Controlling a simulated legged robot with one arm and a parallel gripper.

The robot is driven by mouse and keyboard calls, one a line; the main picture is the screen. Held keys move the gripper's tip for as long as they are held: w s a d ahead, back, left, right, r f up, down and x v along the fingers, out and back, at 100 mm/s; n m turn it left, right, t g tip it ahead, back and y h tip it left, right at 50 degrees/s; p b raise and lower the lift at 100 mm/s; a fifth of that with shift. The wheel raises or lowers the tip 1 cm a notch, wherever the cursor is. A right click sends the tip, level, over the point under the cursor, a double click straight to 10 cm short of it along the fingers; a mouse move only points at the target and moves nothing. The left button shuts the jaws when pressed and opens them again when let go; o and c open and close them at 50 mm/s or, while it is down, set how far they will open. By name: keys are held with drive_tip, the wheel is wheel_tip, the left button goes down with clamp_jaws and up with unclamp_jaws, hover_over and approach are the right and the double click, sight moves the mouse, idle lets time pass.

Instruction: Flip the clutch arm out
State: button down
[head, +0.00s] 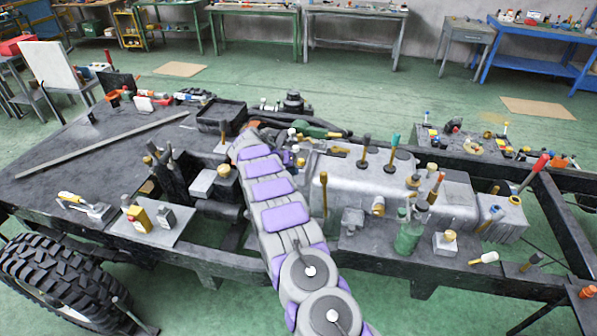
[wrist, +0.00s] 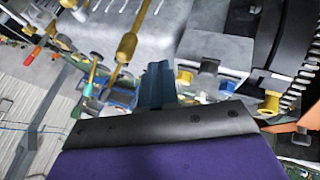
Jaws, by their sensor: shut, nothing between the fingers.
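My gripper (wrist: 157,82) shows in the wrist view as a narrow dark blue-grey pair of fingers, shut and empty, beyond the black and purple wrist edge. In the head view my purple and grey arm reaches over the middle of the chassis, and the fingers cannot be made out at its far end. I cannot tell for sure which part is the clutch arm. A lever with a brass knob (wrist: 127,46) stands just left of the fingers in the wrist view. A silver block with a gold knob (wrist: 205,72) lies to their right. Contact with either cannot be judged.
A black open tray (head: 221,115) sits left of my arm's end. A large tyre (head: 60,285) stands at front left. Green floor surrounds the chassis.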

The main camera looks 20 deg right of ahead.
drive_tip(key=d+f+b, duration=0.1)
drive_tip(key=d+f, duration=0.5)
drive_tip(key=d, duration=0.2)
drive_tip(key=shift+d, duration=0.15)
idle(0.5)
drive_tip(key=shift+s+d+r, duration=0.1)
idle(0.4)
